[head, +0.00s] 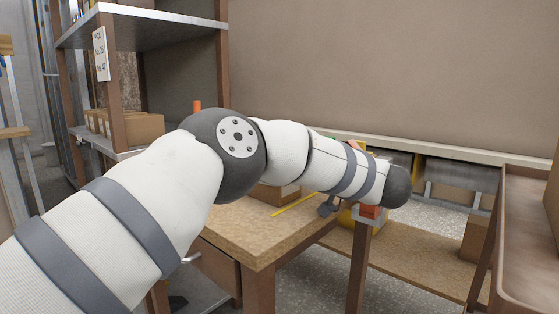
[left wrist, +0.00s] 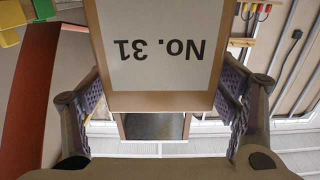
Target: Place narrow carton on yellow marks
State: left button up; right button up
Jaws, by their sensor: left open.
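In the left wrist view a brown carton (left wrist: 158,101) with a large white label reading "No. 31", upside down, fills the middle. My left gripper (left wrist: 157,88) is open, with one patterned finger on each side of the carton. Whether the fingers touch it I cannot tell. In the head view my left arm crosses the picture and hides most of the gripper; a small dark part of it (head: 328,208) shows below the forearm. A yellow mark (head: 294,206) lies on the wooden table (head: 245,228). A carton (head: 274,193) beside it is partly hidden. My right gripper is out of view.
A shelf rack (head: 140,15) with small cartons (head: 142,127) stands at the left. A yellow container (head: 345,218) is beyond the table edge. A brown tray-like rack (head: 535,240) is at the right. The near part of the tabletop is clear.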

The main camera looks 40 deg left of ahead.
pick_arm(q)
jog(key=d, duration=0.7)
jog(key=shift+s+d+r, duration=0.15)
jog(key=shift+s+d, duration=0.1)
jog(key=shift+s, duration=0.05)
